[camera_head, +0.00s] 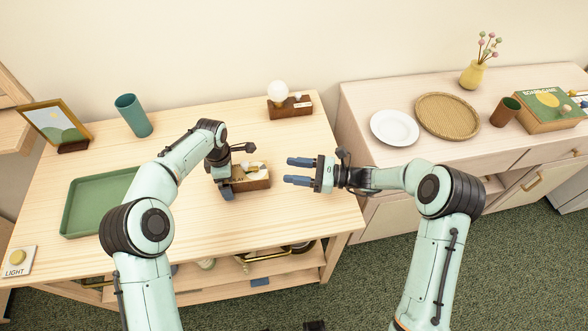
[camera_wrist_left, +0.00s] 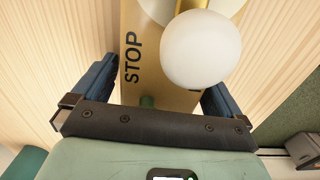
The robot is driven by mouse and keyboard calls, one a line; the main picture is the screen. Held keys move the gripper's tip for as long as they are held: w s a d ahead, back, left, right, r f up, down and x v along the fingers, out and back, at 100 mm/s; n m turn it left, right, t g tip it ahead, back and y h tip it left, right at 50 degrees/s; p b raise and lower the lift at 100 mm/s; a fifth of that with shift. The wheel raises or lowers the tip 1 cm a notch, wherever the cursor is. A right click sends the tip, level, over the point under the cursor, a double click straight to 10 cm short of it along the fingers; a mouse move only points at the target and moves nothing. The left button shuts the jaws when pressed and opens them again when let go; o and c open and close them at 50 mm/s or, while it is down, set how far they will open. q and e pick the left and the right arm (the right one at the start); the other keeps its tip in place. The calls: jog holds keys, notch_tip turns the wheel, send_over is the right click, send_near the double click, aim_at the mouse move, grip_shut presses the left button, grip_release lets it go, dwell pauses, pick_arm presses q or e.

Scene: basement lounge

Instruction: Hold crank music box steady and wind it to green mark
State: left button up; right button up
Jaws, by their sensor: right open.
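The crank music box (camera_head: 258,184) is a small wooden box with pale and gold parts on top, on the light wood table. In the left wrist view the box (camera_wrist_left: 150,75) shows the word STOP, a white round knob (camera_wrist_left: 201,49) over a gold part, and a small green spot (camera_wrist_left: 148,101) near my palm. My left gripper (camera_head: 228,184) is at the box's left end, its fingers on either side and seemingly closed on it; the finger contact is partly hidden. My right gripper (camera_head: 289,172) is open and empty, just right of the box and pointing at it.
A green tray (camera_head: 69,212), a picture frame (camera_head: 50,122), a teal cup (camera_head: 133,115) and a wooden block with a white globe (camera_head: 290,107) are on the table. A light-switch plate (camera_head: 17,262) is at front left. The sideboard (camera_head: 362,100) holds plates. Table front is clear.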

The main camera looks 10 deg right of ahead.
pick_arm(q)
notch_tip(320, 180, up, 12)
jog(key=shift+r, duration=0.1)
dwell(0.5)
